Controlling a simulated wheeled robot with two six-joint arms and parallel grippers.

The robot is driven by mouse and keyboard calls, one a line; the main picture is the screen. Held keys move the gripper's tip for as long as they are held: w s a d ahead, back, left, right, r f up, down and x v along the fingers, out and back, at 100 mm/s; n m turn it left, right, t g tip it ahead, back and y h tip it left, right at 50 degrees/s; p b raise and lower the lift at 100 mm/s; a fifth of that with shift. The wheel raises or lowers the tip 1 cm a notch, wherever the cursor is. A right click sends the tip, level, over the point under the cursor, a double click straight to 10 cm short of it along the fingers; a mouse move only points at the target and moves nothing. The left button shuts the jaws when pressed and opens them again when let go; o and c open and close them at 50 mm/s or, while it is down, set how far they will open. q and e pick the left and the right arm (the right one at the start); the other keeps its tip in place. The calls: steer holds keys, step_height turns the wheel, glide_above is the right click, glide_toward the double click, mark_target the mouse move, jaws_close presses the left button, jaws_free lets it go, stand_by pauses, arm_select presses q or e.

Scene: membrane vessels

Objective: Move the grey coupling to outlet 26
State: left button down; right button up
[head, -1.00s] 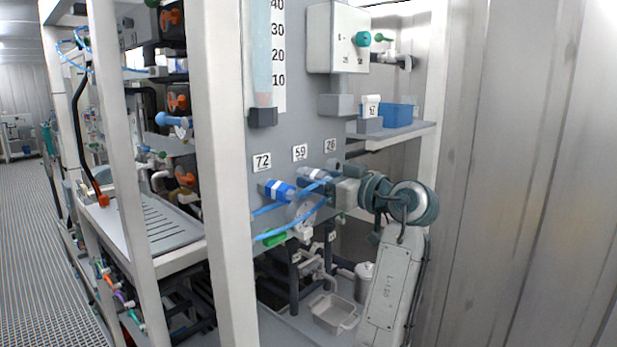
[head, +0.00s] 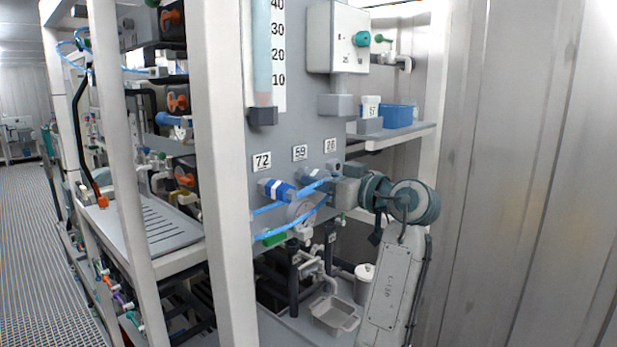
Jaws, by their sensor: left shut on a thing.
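Three outlets sit in a row on the grey panel under the labels 72 (head: 262,162), 59 (head: 300,153) and 26 (head: 331,145). A blue coupling with a white band (head: 276,190) is on outlet 72. My left gripper (head: 322,186) is shut on the grey coupling (head: 312,175) in front of the panel, below and between labels 59 and 26. The fingers hide much of the coupling, so I cannot tell whether it touches an outlet. Outlet 26 (head: 336,165) shows as a short stub just above my gripper. My right gripper is not in view.
Blue hoses (head: 275,206) cross in front of the panel near my gripper. A round gauge (head: 300,210) and a green-handled valve (head: 273,238) sit below. A white frame post (head: 228,180) stands left. A shelf with a blue box (head: 398,116) is above right.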

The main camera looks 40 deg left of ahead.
arm_select(q)
steer(key=shift+d+f, duration=0.2)
steer(key=shift+d+b, duration=0.25)
steer(key=shift+b, duration=0.05)
steer(key=shift+d+r+b, duration=0.1)
steer(key=shift+d+b, duration=0.3)
steer(key=shift+d, duration=0.65)
steer(key=shift+d, duration=0.1)
steer(key=shift+s+d+r+b, duration=0.15)
steer(key=shift+d+b, duration=0.5)
steer(key=shift+d, duration=0.8)
